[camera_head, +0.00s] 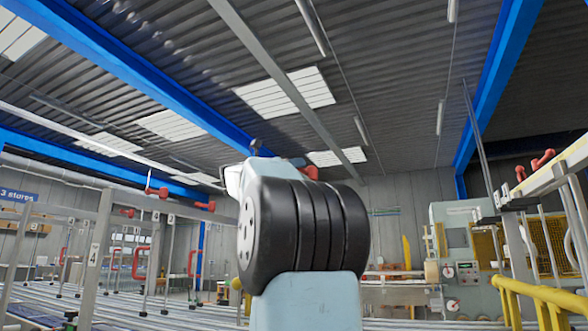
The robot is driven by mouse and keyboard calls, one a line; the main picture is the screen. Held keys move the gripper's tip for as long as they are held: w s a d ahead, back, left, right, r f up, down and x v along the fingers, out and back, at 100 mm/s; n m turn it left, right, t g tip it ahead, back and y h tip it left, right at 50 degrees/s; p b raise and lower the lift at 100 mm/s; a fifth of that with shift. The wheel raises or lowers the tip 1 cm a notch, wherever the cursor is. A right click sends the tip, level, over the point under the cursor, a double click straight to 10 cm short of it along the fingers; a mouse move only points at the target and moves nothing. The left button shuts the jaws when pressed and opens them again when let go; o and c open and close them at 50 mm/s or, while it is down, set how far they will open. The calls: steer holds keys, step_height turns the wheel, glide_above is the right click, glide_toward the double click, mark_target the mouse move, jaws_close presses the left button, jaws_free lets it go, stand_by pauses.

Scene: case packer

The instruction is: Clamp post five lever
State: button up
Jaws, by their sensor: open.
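Several posts stand in a row at the left, and one near post carries a label reading 4 (94,255). Red levers (127,212) sit along the rail by these posts, with another red lever (205,206) further right. A red part (310,172) shows just behind the top of my arm, partly hidden. Red levers (543,160) also sit on the beam at the right. I cannot make out a label reading 5, so I cannot tell which lever is post five's. My arm's black ringed joint fills the middle, and my gripper is not visible.
A yellow rail (540,293) stands close at the lower right. A pale machine (455,250) with a yellow mesh guard is behind it. Red handles (138,262) and thin hanging rods stand at the left. My arm hides the middle of the place.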

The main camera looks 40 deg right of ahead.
jaws_close()
stand_by(0.5)
